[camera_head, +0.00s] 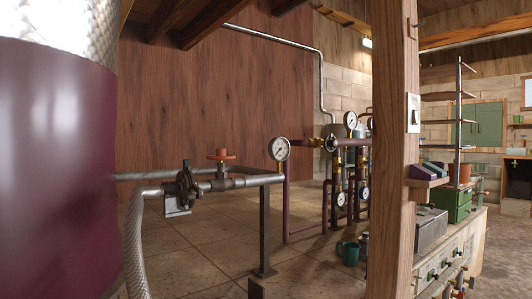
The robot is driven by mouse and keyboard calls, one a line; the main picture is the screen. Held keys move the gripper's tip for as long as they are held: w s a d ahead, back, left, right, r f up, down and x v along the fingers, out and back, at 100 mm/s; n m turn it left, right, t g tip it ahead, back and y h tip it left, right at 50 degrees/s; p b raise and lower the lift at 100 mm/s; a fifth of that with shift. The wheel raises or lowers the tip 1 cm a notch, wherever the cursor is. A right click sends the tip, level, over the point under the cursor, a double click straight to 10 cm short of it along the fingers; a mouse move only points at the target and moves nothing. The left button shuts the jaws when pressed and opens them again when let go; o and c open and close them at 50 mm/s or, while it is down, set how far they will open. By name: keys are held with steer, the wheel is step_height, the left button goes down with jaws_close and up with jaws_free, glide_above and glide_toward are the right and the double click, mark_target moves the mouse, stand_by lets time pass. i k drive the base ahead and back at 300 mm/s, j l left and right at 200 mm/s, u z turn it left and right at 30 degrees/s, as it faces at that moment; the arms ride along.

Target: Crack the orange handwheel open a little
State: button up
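In the head view, the orange handwheel (221,155) sits on top of a valve on a grey horizontal pipe (255,181), a little left of the middle. The wheel is seen almost edge-on, so how far it is turned cannot be told. A dark flanged fitting (186,184) is on the same pipe just left of the wheel. My gripper is not in view.
A large maroon tank (60,170) fills the left edge, with a braided hose (135,250) beside it. A wooden post (392,150) stands right of the middle. Gauges (279,149) and maroon pipes stand behind. A cabinet (450,255) is at right. Tiled floor (200,260) shows below the pipe.

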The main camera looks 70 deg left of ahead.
mark_target(221, 155)
steer(key=i+u, duration=0.4)
steer(key=i+l+u, duration=0.1)
steer(key=i+u, duration=0.35)
steer(key=i+l+u, duration=0.25)
steer(key=i+u, duration=0.15)
steer(key=i+l, duration=0.05)
steer(key=i, duration=0.05)
